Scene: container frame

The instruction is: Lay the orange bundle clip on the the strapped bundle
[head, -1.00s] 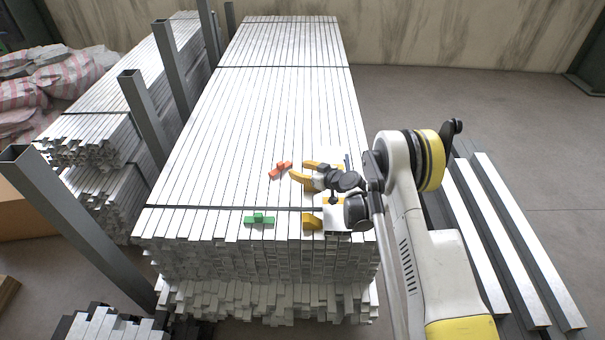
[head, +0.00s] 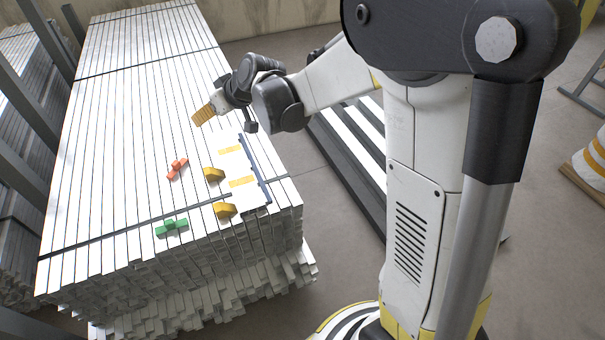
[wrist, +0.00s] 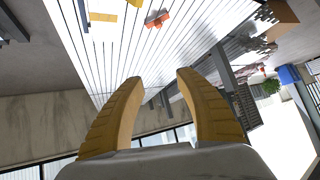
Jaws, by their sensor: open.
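The orange bundle clip (head: 177,168) lies on top of the strapped bundle (head: 125,115) of pale metal bars, behind its near dark strap. It also shows near the top of the wrist view (wrist: 157,19). My gripper (head: 203,115) is farther back, to the upper right of the clip and apart from it. In the wrist view its two yellow fingers (wrist: 160,77) are spread with nothing between them. A green clip (head: 172,228) lies near the bundle's front end, by the strap.
Yellow blocks (head: 213,174) (head: 224,210) and a white panel with yellow patches (head: 236,168) are at the bundle's right edge. Grey posts (head: 28,112) and another stack (head: 22,65) stand left. A striped barrel (head: 592,165) is at far right.

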